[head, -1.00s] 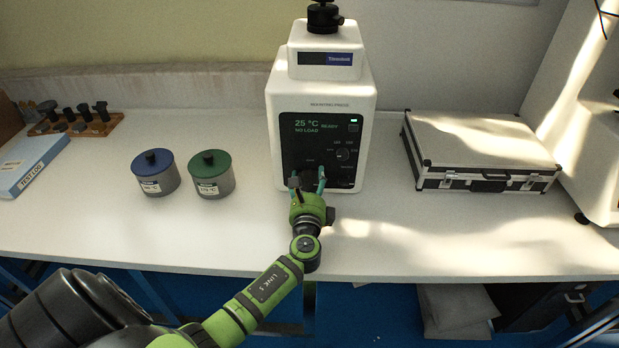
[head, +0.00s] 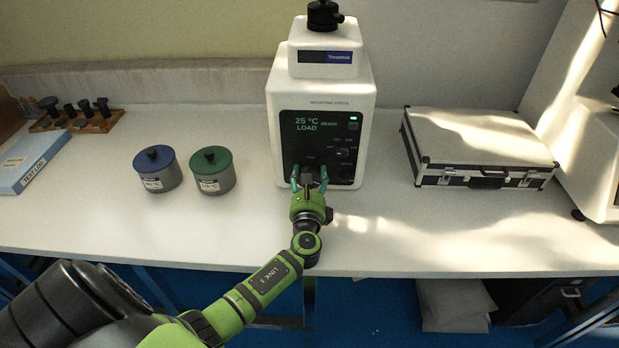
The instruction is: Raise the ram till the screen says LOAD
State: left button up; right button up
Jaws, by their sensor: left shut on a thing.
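The white mounting press (head: 285,105) stands at the back middle of the bench in the head view. My left gripper (head: 309,183) is at the lower front of the panel, shut on a control there. The gripper's fingers hide most of that control, so its shape cannot be told. A small knob (head: 343,153) sits on the panel to the right. My right gripper is not in view.
A blue-lidded tin (head: 157,178) and a green-lidded tin (head: 214,180) stand left of the press. A silver case (head: 480,150) lies to the right. A test log (head: 30,165) and a wooden rack (head: 75,124) are at far left. The front bench is clear.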

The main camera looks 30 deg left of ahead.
pick_arm(q)
jog(key=o, duration=1.1)
jog(key=shift+o, duration=0.2)
jog(key=shift+s+d+f, duration=0.1)
jog(key=shift+s+d, duration=0.15)
jog(key=shift+s, duration=0.1)
jog(key=v, duration=1.1)
jog(key=shift+s, duration=0.1)
